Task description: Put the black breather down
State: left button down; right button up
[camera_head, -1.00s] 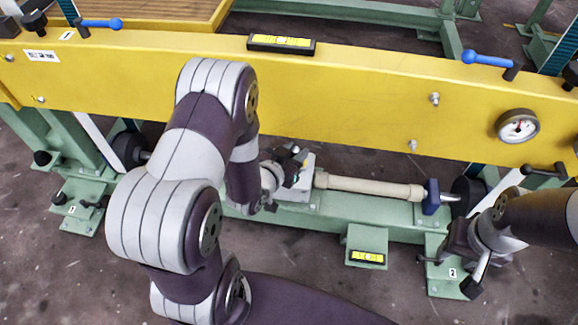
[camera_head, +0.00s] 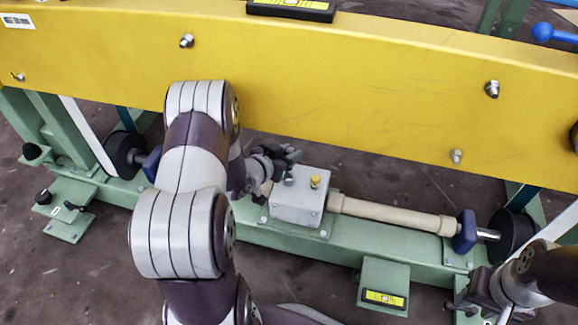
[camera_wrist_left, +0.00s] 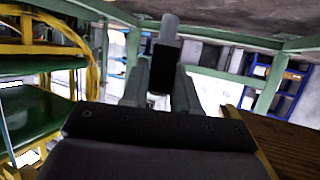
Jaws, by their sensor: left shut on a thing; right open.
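My left gripper (camera_head: 285,157) is behind and just left of the top of the grey gear housing (camera_head: 298,206) in the head view. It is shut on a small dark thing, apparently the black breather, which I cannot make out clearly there. In the left wrist view a black block with a grey stub above it, likely the black breather (camera_wrist_left: 160,72), sits between the fingers (camera_wrist_left: 162,85). The housing's top carries a yellow plug (camera_head: 315,181) and a grey fitting (camera_head: 289,181). My right gripper (camera_head: 488,292) is open at the lower right, by the green frame.
A long yellow beam (camera_head: 340,90) crosses above the housing. A beige shaft cover (camera_head: 390,214) runs right to a blue bearing block (camera_head: 465,231). A green bracket with a yellow level (camera_head: 385,298) stands in front. The floor (camera_head: 300,277) there is clear.

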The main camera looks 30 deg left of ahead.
pick_arm(q)
notch_tip(320, 180, down, 3)
jog(key=shift+r+b, duration=0.1)
jog(key=shift+b, duration=0.6)
jog(key=shift+r, duration=0.1)
jog(key=shift+f, duration=0.3)
jog(key=c, duration=0.8)
grip_release()
jog(key=shift+r, duration=0.1)
jog(key=shift+c, duration=0.2)
pick_arm(e)
notch_tip(320, 180, down, 2)
jog(key=shift+f, duration=0.2)
